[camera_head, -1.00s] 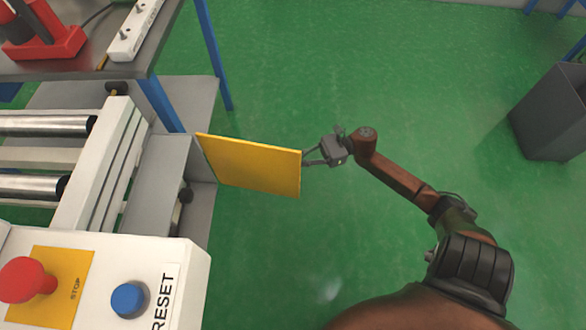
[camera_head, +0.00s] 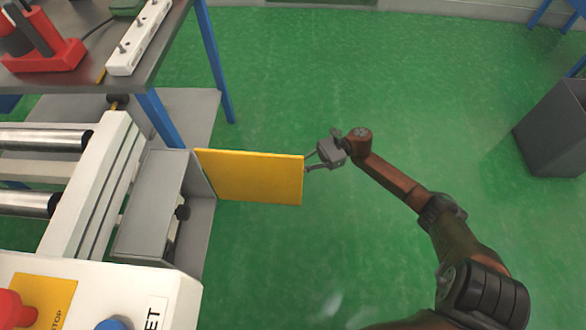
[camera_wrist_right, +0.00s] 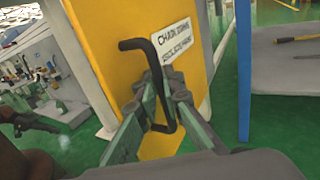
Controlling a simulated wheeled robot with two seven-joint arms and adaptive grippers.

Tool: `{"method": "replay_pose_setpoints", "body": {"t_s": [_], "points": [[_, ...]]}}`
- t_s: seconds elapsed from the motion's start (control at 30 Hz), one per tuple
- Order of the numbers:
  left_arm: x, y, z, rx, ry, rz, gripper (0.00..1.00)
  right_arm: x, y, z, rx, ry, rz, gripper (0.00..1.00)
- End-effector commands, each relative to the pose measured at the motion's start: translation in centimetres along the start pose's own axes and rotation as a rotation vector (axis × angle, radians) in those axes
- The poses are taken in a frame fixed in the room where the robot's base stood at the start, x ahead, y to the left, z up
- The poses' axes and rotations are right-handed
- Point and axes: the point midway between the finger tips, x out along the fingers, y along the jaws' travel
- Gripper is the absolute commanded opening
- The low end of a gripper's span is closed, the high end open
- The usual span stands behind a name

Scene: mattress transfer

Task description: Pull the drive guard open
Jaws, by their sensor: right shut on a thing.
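The drive guard is a yellow panel (camera_head: 250,178), swung out from the grey housing (camera_head: 160,205) beside the conveyor. The housing's inside shows, with a dark round knob in it. My right gripper (camera_head: 310,162) is at the panel's free outer edge in the head view. In the right wrist view my right gripper (camera_wrist_right: 160,95) is shut on the black bent handle (camera_wrist_right: 165,85) on the yellow panel (camera_wrist_right: 190,65), beside a white label.
The conveyor with steel rollers (camera_head: 40,138) is at left, with the control box (camera_head: 150,290) in front. A grey table (camera_head: 110,75) with a blue leg stands behind. A grey bin (camera_head: 555,130) is at far right. Green floor around my right arm is clear.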

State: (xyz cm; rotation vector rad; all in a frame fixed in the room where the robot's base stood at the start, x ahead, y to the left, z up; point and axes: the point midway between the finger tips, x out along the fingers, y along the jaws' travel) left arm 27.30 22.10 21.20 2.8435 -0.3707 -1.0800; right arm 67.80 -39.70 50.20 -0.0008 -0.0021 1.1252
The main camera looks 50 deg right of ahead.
Motion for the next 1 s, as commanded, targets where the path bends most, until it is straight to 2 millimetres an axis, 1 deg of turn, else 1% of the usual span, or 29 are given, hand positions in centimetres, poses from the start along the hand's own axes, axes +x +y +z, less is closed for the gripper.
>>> {"method": "replay_pose_setpoints", "body": {"t_s": [0.03,0.13,0.57,0.67,1.0], "points": [[0.0,0.0,0.0,0.0,-0.001,0.0,0.0,0.6,-0.1,0.0,-0.003,0.0,0.002,0.08],[0.0,0.0,0.1,0.0,-0.001,0.0,0.0,0.4,0.0,0.0,-0.002,-0.001,0.001,0.15],[0.0,0.1,0.0,0.0,-0.003,0.003,0.0,-1.1,0.0,0.0,-0.001,0.001,-0.009,0.15],[0.0,0.1,0.0,0.0,-0.003,0.002,0.0,-2.3,0.0,-0.1,-0.001,0.002,-0.009,0.15],[0.0,0.0,0.0,0.0,-0.002,0.001,0.0,-9.1,0.0,-0.1,0.001,0.002,-0.008,0.15]]}}
